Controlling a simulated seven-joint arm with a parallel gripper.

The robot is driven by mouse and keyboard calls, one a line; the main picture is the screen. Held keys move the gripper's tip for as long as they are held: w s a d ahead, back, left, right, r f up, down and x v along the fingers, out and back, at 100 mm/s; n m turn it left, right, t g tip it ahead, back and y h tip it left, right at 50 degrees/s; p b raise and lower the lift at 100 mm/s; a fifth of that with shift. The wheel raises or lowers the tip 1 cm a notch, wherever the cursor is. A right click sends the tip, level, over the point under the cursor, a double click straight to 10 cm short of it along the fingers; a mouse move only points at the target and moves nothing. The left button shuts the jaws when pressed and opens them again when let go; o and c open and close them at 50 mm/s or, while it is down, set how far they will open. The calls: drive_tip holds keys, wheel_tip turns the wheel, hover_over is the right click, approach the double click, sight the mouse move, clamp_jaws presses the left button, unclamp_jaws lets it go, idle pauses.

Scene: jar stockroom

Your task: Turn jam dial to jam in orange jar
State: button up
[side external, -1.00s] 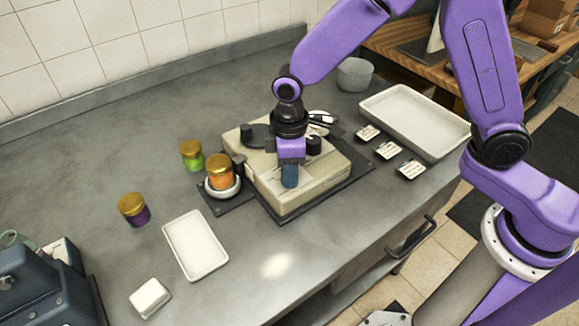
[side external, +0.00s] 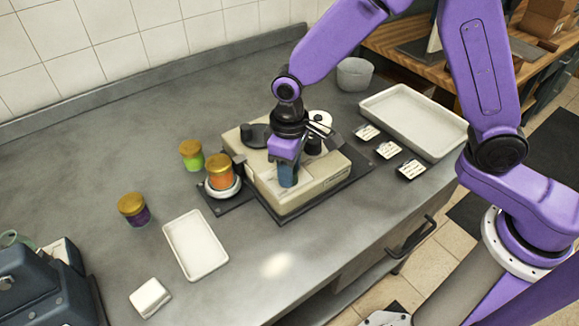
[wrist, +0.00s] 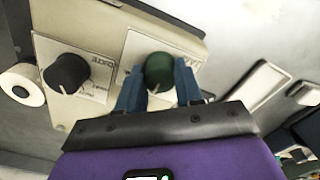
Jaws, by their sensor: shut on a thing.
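The beige labelling machine (side external: 325,176) stands on the counter. The orange jar (side external: 219,175), gold-lidded, sits upright on a round white stand at the machine's left side. In the wrist view a dark green dial (wrist: 158,72) sits on a white plate with print too small to read. My gripper (wrist: 158,84) has its blue fingers on either side of this dial and is shut on it. In the side view my gripper (side external: 288,176) points down at the machine's top and hides the dial. A second, black dial (wrist: 68,73) with a white pointer line sits beside it on its own plate.
A green jar (side external: 191,158) and a purple jar (side external: 134,213) stand left of the machine. A white tray (side external: 195,246) and a small white block (side external: 150,298) lie in front. Several label cards (side external: 388,150) and a large tray (side external: 450,142) lie to the right.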

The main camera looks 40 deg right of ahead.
drive_tip(key=o, duration=1)
drive_tip(key=shift+o, duration=0.2)
drive_tip(key=shift+r, duration=0.15)
wheel_tip(320, 180, up, 17)
drive_tip(key=s+d+f+n, duration=0.3)
drive_tip(key=s+d, duration=0.6)
drive_tip(key=s, duration=0.2)
drive_tip(key=s+d+f+n, duration=0.2)
drive_tip(key=s+d+f, duration=0.2)
drive_tip(key=s+d, duration=0.6)
drive_tip(key=shift+s+n, duration=0.4)
drive_tip(key=shift+s, duration=0.55)
